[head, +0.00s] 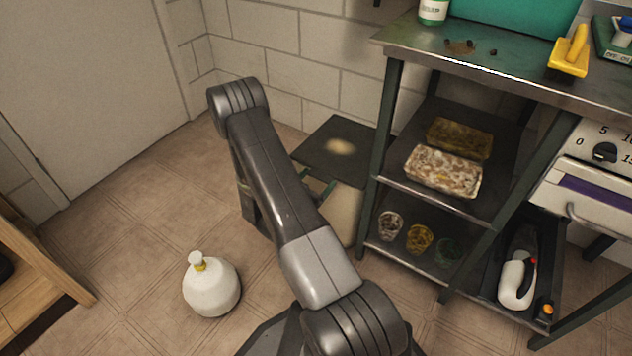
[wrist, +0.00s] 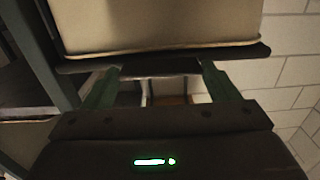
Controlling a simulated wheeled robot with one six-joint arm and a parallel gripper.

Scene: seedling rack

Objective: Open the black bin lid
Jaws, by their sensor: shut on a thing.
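The black bin lid (head: 318,149) is a dark flat square with a pale shine, beside the rack against the brick wall. The cream bin body (head: 345,212) shows below it, partly hidden by my arm. How far the lid is raised I cannot tell. In the wrist view a cream panel (wrist: 160,25) ends in a dark edge (wrist: 165,55) just beyond my gripper (wrist: 158,72). Its green fingers stand apart at that edge, with a pale bar between them, and are shut on the lid. In the head view my arm hides most of the gripper.
A metal rack (head: 385,120) stands close on the right, with food trays and cups on its shelves. A white round bottle (head: 211,286) stands on the floor at left. A wooden shelf unit (head: 35,280) is at far left.

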